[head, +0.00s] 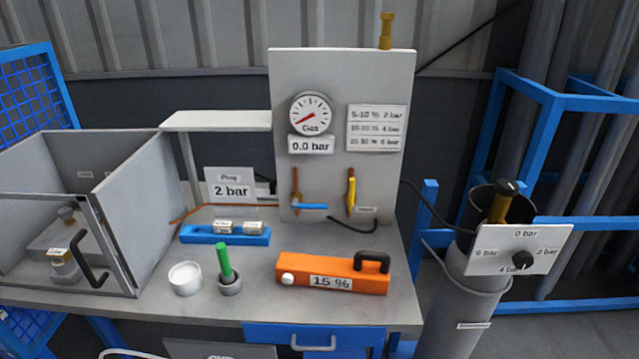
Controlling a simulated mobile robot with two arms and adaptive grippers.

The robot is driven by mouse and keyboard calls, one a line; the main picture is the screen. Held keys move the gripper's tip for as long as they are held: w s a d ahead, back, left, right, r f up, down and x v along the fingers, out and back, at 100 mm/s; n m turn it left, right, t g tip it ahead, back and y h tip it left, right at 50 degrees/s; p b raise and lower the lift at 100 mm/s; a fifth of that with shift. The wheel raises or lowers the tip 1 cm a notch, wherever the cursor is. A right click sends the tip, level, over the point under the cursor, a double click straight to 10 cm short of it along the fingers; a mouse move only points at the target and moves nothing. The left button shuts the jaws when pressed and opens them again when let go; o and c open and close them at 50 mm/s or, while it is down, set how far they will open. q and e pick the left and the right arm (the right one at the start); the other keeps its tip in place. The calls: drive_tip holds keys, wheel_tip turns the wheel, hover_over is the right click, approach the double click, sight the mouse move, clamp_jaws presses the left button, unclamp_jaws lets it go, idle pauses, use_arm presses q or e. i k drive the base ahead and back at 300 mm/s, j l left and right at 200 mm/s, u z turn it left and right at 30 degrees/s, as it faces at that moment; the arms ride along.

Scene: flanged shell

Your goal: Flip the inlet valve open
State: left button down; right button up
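A grey upright panel (335,75) stands at the back of the bench. Low on it are two valves on short copper-coloured vertical pipes. The left one has a blue lever (314,206) lying horizontal, across its pipe. The right one has a yellow lever (352,192) standing vertical, along its pipe. A small label (367,209) beside the yellow lever is too small to read, so I cannot tell which valve is the inlet. The gauge (311,114) above them is marked Gas, with a 0.0 bar sign (311,145) below it. Neither of my grippers is in view.
An orange device (333,274) marked 15 %, a blue block (225,236), a white cup (185,279) and a green-handled tool (224,262) in a holder stand before the panel. An open-topped box (150,215) is left. A cylinder (448,300) with a dial plate (490,262) is right.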

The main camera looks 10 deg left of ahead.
sight(296, 206)
drive_tip(key=i+j+z, duration=0.1)
drive_tip(key=z, duration=0.35)
drive_tip(key=i+j+z, duration=0.2)
drive_tip(key=z, duration=0.25)
drive_tip(key=i, duration=0.1)
